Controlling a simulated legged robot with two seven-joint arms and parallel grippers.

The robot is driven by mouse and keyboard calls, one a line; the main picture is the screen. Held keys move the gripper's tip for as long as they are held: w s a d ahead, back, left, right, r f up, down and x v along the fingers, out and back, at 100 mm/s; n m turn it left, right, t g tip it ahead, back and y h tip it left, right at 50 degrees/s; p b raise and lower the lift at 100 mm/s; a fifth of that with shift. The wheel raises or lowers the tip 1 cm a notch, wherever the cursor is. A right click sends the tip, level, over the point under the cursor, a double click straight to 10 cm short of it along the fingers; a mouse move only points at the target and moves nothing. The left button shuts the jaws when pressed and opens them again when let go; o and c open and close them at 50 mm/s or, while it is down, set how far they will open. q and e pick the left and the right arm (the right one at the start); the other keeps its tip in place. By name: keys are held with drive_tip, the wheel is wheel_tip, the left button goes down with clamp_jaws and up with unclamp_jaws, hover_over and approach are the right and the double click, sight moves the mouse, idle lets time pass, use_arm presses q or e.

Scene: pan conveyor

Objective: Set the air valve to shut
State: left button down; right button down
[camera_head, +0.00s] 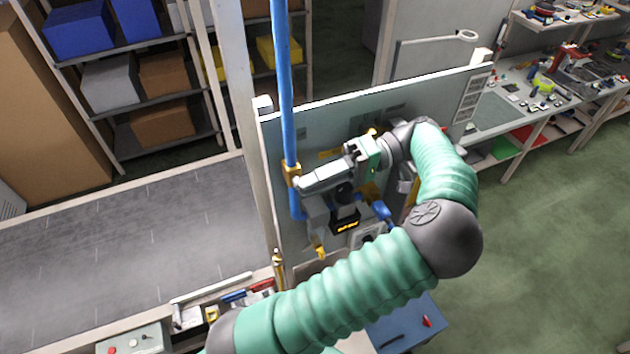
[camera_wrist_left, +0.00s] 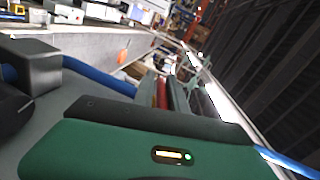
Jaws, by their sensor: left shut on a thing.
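The air valve's brass-coloured body (camera_head: 291,174) sits on a vertical blue pipe (camera_head: 284,90) at the left edge of a grey upright panel (camera_head: 420,98). My left gripper (camera_head: 302,184) reaches the valve from the right, its grey fingers pointing left and touching the valve area. It is shut on the valve's handle, which the fingers hide, so I cannot tell the handle's angle. In the left wrist view a blue pipe (camera_wrist_left: 98,79) runs behind my green gripper body, and the valve itself is not clear. My right gripper is not in view.
Below the gripper are a dark device with a lit yellow display (camera_head: 346,226) and blue fittings (camera_head: 383,210). A grey conveyor belt (camera_head: 120,245) lies to the left. A control box with buttons (camera_head: 132,343) and a tool tray are at the bottom. A workbench stands at the right.

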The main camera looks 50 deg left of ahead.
use_arm(q)
drive_tip(key=shift+a+r, duration=0.1)
drive_tip(key=shift+r, duration=0.1)
idle(0.3)
drive_tip(key=c, duration=1.5)
unclamp_jaws()
drive_tip(key=shift+w, duration=0.1)
drive_tip(key=shift+o, duration=0.2)
drive_tip(key=shift+w+f, duration=0.1)
drive_tip(key=shift+f, duration=0.05)
drive_tip(key=shift+a, duration=0.1)
